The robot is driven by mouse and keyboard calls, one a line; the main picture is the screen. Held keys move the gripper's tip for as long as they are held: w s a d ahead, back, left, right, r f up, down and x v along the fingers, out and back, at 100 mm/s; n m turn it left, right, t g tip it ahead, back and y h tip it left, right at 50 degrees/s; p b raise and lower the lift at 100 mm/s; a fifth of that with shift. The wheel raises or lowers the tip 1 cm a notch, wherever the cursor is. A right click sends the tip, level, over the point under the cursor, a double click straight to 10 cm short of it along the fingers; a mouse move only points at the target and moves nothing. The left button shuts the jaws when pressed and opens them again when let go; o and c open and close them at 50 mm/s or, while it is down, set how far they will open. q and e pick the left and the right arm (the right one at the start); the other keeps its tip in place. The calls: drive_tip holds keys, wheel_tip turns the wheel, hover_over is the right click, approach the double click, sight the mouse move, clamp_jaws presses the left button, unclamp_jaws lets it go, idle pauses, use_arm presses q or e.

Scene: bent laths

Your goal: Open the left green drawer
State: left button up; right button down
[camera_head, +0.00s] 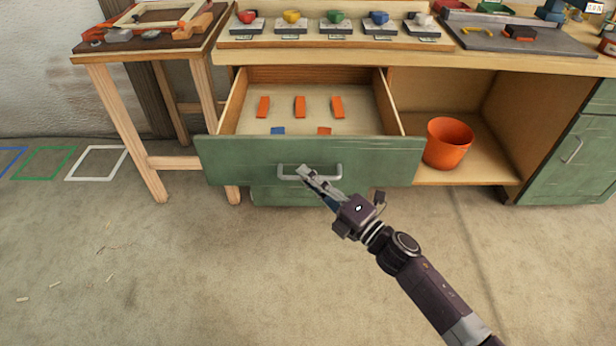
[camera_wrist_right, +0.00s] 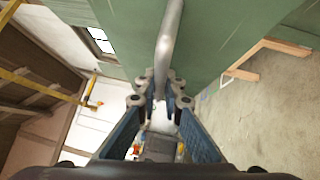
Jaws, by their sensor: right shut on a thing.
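The left green drawer (camera_head: 220,152) stands pulled out of the workbench, its inside in view. Orange pieces (camera_head: 300,106) and a blue piece (camera_head: 278,131) lie in it. Its metal handle (camera_head: 339,171) runs across the front; it also shows in the right wrist view (camera_wrist_right: 170,35). My right gripper (camera_head: 307,172) is at the handle's left part, shut on the bar; the bar runs between its fingertips in the right wrist view (camera_wrist_right: 160,88). My left gripper is in neither view.
An orange bucket (camera_head: 448,143) stands on the open shelf right of the drawer. A second green front (camera_head: 275,195) shows below the drawer. A wooden side table (camera_head: 100,62) stands at left. The floor (camera_head: 150,260) before the drawer is mostly clear.

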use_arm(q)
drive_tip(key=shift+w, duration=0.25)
use_arm(e)
drive_tip(key=c, duration=2.1)
unclamp_jaws()
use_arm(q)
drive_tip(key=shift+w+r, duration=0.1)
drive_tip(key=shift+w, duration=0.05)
use_arm(e)
drive_tip(key=shift+s+d+f, duration=0.15)
drive_tip(key=shift+s+d, duration=0.1)
drive_tip(key=shift+d, duration=0.1)
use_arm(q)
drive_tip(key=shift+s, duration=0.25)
use_arm(e)
drive_tip(key=v, duration=1.1)
drive_tip(key=shift+s, duration=0.1)
